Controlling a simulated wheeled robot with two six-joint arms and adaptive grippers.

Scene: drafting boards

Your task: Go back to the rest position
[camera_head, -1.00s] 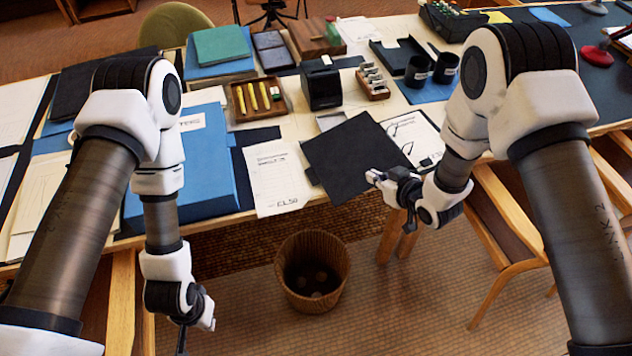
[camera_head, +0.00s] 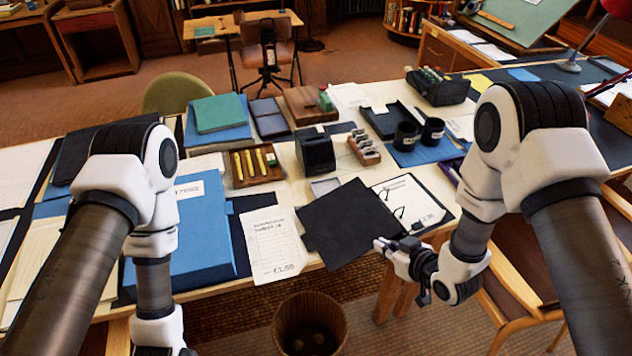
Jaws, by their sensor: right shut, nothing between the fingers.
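My right gripper (camera_head: 387,246) is shut and empty, with its fingertips near the table's front edge, beside the lower right corner of a black folder (camera_head: 350,225). My left arm comes down at the left, in front of the blue box (camera_head: 203,232). Its gripper is below the bottom edge of the picture and does not show.
The table holds a wooden tray of yellow markers (camera_head: 252,181), a black box (camera_head: 315,150), two black cups (camera_head: 406,136), and a price sheet (camera_head: 272,245). A wicker basket (camera_head: 309,325) stands on the floor in front. A wooden chair (camera_head: 520,290) is at the right.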

